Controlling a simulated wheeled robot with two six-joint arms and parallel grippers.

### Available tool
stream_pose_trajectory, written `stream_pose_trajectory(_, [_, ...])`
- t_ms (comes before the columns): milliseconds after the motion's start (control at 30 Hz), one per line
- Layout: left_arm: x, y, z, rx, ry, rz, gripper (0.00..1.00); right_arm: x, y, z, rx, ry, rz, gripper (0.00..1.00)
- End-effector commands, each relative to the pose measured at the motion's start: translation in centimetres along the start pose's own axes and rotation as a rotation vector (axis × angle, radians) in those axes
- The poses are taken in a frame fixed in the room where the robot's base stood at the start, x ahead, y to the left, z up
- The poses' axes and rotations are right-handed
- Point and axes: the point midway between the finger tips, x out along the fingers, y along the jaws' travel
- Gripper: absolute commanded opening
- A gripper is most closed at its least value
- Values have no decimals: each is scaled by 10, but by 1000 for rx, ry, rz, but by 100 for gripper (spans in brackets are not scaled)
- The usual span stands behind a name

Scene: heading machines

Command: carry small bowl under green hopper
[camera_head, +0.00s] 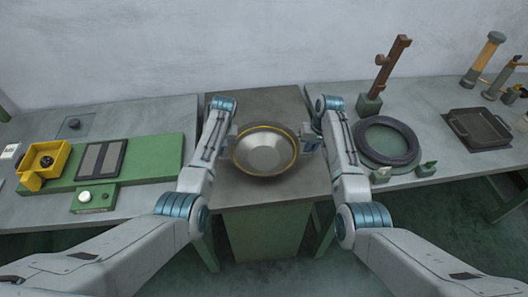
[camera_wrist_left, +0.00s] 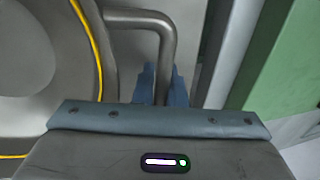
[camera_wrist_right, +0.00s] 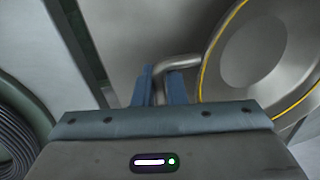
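A round metal bowl (camera_head: 264,152) with a yellow line around its rim and a handle on each side is over the middle table. Its left part shows in the left wrist view (camera_wrist_left: 35,60) and its right part in the right wrist view (camera_wrist_right: 255,55). My left gripper (camera_wrist_left: 162,85) has its blue fingers closed around one bent handle (camera_wrist_left: 168,45). My right gripper (camera_wrist_right: 160,88) has its fingers closed around the opposite handle (camera_wrist_right: 178,62). I cannot tell whether the bowl touches the table. No green hopper can be made out.
The middle table (camera_head: 285,100) is otherwise bare. On the left table are a green machine base (camera_head: 150,155) and a yellow box (camera_head: 48,158). On the right table are a black ring (camera_head: 386,140), a brown post (camera_head: 392,65) and a dark tray (camera_head: 478,128).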

Motion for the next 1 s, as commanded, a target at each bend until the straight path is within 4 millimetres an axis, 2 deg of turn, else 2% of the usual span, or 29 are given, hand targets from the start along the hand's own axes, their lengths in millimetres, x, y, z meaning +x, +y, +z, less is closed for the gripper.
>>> stream_pose_trajectory(433, [-7, -2, -1, -3, 3, 0, 0, -6, 0, 0, -1, -1, 1, 0])
stream_pose_trajectory(1000, [-50, -12, -1, -3, 4, -1, 0, -49, -8, 1, -1, -3, 1, 0])
